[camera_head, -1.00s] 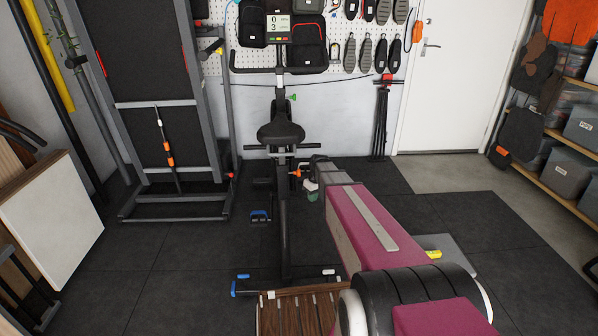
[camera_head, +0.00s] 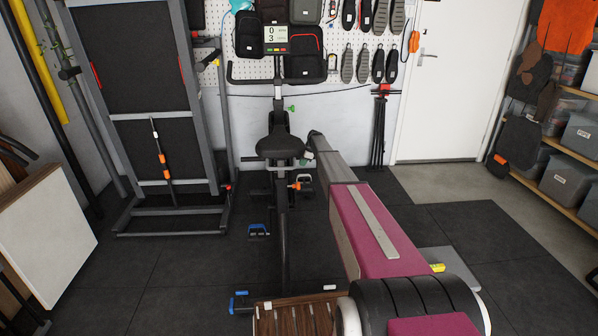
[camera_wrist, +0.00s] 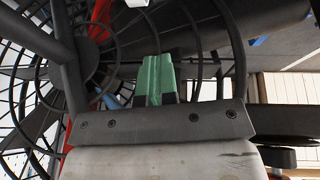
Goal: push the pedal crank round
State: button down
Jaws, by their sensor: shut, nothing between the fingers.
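An exercise bike with a black seat (camera_head: 280,145) stands in the middle of the head view. A grey pedal (camera_head: 304,180) shows on the right side; the crank arm itself is mostly hidden. My gripper (camera_head: 306,156) is right of the seat and above the right pedal, apart from it in the picture. In the wrist view, its green fingers (camera_wrist: 155,76) are together and empty, in front of a black wire cage (camera_wrist: 95,65). Contact with the crank cannot be seen.
The bike's display (camera_head: 275,38) reads 0 and 3. A folded treadmill (camera_head: 150,110) stands left, a black tripod (camera_head: 380,125) behind right. A slatted wooden box (camera_head: 292,318) is in front. Dark floor mats (camera_head: 180,270) at left are clear.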

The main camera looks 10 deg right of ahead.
aim_at(294, 183)
jog(key=x, duration=1.3)
jog(key=shift+w+d, duration=0.3)
jog(key=shift+d, duration=0.05)
jog(key=shift+f, duration=0.15)
